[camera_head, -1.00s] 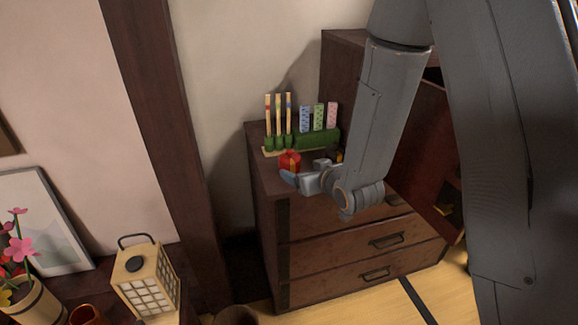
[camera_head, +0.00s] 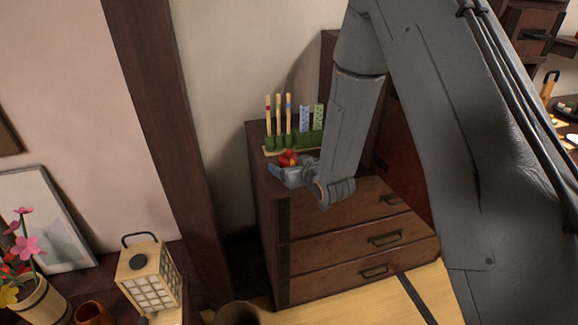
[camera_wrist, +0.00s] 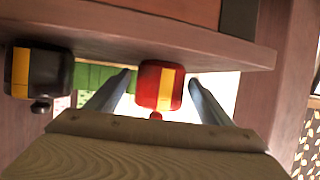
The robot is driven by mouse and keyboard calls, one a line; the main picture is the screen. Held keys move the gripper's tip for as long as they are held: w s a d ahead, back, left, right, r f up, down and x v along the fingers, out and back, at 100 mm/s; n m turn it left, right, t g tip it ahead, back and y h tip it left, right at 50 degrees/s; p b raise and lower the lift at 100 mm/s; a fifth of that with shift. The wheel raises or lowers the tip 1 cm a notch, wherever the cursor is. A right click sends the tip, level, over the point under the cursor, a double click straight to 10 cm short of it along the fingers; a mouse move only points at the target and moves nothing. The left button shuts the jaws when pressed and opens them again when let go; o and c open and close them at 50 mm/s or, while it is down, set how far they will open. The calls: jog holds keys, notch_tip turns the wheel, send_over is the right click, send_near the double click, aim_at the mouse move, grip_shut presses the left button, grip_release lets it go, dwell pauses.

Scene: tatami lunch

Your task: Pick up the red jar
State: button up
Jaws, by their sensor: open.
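The red jar (camera_wrist: 160,85), with a yellow stripe and a small red knob, appears upside down in the wrist view. In the head view the red jar (camera_head: 288,158) stands on top of the dark wooden chest, near its left front edge. My gripper (camera_wrist: 160,77) is open, with one finger on each side of the jar. Small gaps show between the fingers and the jar. In the head view my gripper (camera_head: 286,173) is at the jar and hides its lower part.
A dark jar with a yellow stripe (camera_wrist: 38,72) stands beside the red one in the wrist view. Behind the red jar, a green rack (camera_head: 309,138) holds upright patterned pieces, next to several tall sticks (camera_head: 279,115). The drawer chest (camera_head: 345,245) stands against the wall.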

jog(key=shift+c, duration=0.4)
grip_shut()
jog(key=shift+r, duration=0.1)
